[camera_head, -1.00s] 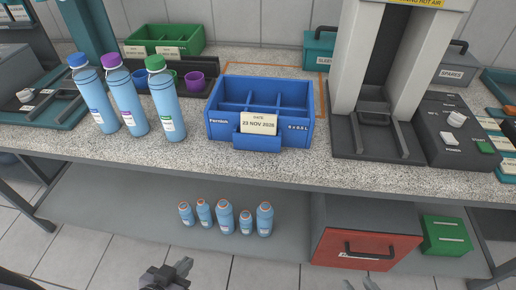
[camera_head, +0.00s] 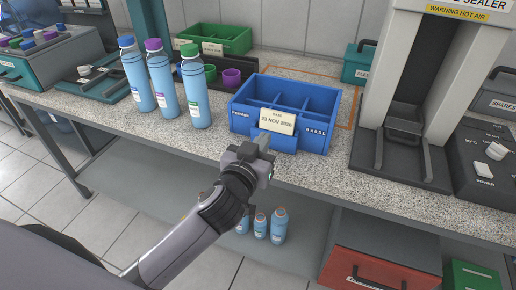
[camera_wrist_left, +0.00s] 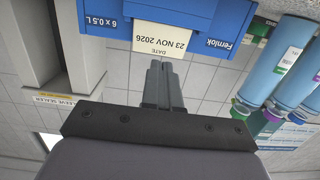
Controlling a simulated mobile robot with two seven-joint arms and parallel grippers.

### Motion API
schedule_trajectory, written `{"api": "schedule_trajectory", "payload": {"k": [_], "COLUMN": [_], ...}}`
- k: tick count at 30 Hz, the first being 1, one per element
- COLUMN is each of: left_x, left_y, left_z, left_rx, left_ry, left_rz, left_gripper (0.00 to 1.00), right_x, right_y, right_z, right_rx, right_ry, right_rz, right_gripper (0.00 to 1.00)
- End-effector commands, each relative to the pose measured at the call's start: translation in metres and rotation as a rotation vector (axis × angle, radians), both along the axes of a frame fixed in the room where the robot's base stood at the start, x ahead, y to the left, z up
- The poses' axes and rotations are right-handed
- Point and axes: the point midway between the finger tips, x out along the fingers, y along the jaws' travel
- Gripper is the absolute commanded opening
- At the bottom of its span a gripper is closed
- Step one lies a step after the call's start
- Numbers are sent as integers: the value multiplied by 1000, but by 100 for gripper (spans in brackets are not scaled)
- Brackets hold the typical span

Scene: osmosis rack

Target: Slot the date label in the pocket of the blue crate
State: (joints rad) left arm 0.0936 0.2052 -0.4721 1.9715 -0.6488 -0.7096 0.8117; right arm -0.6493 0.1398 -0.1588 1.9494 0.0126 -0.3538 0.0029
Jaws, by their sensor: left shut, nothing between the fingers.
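The blue crate (camera_head: 326,138) with empty compartments stands on the speckled bench near its front edge. The cream date label (camera_head: 277,121), reading 23 NOV 2026, stands upright in the pocket (camera_head: 285,143) on the crate's front. The label also shows upside down in the left wrist view (camera_wrist_left: 160,40). My left gripper (camera_head: 262,140) is in front of the pocket, just below the label. In the left wrist view its fingers (camera_wrist_left: 162,66) are together with nothing between them, close to the label's edge; I cannot tell whether they touch. My right gripper is not in view.
Several capped blue bottles (camera_head: 166,88) stand left of the crate. A green crate (camera_head: 213,40) and purple cup (camera_head: 231,77) are behind. The sealer (camera_head: 390,155) stands to the right. Smaller bottles (camera_head: 278,226) and a red-fronted box (camera_head: 372,262) are below the bench.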

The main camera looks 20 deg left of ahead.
Motion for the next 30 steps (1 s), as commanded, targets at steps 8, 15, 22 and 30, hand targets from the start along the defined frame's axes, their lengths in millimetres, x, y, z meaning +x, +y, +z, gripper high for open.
{"api": "schedule_trajectory", "payload": {"k": [8, 15, 22, 30], "left_x": [23, 29, 34, 39], "left_y": [0, -1, -1, -1], "left_z": [-26, -26, -27, -27], "left_rx": [1, 0, 0, -1], "left_ry": [0, 1, 2, 2], "left_rz": [-1, -1, -1, 0], "left_gripper": [0, 0, 0, 0], "right_x": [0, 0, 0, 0], "right_y": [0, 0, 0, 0], "right_z": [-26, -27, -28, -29], "right_rx": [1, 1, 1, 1], "right_ry": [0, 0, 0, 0], "right_rz": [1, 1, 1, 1], "right_gripper": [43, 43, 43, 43]}}
